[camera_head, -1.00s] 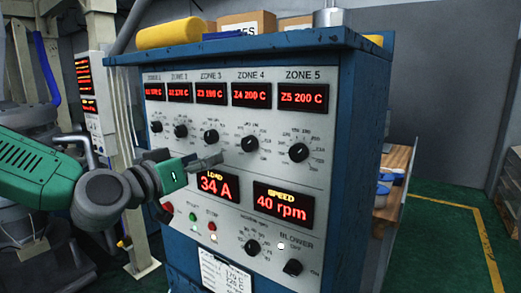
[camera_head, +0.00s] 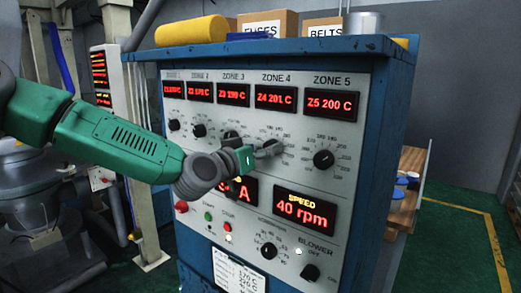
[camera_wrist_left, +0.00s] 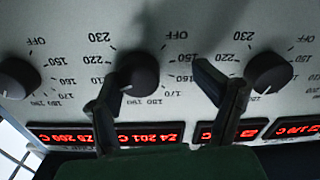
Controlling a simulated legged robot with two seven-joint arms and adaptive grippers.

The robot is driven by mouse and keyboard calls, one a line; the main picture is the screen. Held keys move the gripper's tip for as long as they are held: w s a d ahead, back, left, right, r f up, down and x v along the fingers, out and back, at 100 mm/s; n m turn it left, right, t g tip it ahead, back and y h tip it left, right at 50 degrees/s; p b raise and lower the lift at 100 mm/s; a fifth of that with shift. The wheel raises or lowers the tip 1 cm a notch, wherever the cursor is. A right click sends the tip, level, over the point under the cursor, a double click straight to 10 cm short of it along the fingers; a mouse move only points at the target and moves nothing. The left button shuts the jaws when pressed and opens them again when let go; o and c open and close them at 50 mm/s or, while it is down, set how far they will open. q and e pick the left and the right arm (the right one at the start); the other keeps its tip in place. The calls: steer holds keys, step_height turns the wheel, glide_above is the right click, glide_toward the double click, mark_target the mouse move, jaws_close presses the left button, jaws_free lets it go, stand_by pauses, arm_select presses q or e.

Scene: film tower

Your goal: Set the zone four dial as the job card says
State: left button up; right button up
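The zone four dial (camera_wrist_left: 137,74) is a black knob with a pale pointer mark, set on the grey panel below the Z4 display (camera_head: 276,98), which reads 201 C. My left gripper (camera_head: 270,149) is in front of this dial and mostly hides it in the head view. In the left wrist view, which shows the panel upside down, the gripper's two dark fingers (camera_wrist_left: 148,88) are spread apart with the dial between them. I cannot tell whether they touch it. The job card (camera_head: 240,272) is low on the panel, partly cut off and too small to read fully. My right gripper is not in view.
The zone five dial (camera_head: 323,159) and zone three dial (camera_wrist_left: 268,72) flank it closely. My left arm covers part of the load display; the speed display (camera_head: 304,209) reads 40 rpm. Boxes and a yellow roll (camera_head: 192,30) lie on the cabinet top (camera_head: 330,46).

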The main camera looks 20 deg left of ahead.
arm_select(q)
steer(key=shift+s+d+r, duration=0.15)
steer(key=shift+d+r, duration=0.05)
steer(key=shift+d, duration=0.35)
steer(key=shift+s+d+r, duration=0.15)
steer(key=shift+d, duration=0.4)
steer(key=c, duration=1.1)
steer(key=shift+s+d, duration=0.15)
steer(key=shift+d, duration=0.2)
steer(key=shift+c, duration=0.3)
steer(key=shift+w+a+f, duration=0.15)
steer(key=shift+w+a, duration=0.1)
steer(key=shift+a, duration=0.4)
steer(key=m+b, duration=0.2)
steer(key=m, duration=0.2)
steer(key=m+b, duration=0.2)
steer(key=m, duration=0.2)
steer(key=m+b, duration=0.2)
steer(key=m, duration=0.2)
steer(key=shift+s+d+f, duration=0.1)
steer(key=shift+d+f, duration=0.05)
steer(key=shift+d, duration=0.15)
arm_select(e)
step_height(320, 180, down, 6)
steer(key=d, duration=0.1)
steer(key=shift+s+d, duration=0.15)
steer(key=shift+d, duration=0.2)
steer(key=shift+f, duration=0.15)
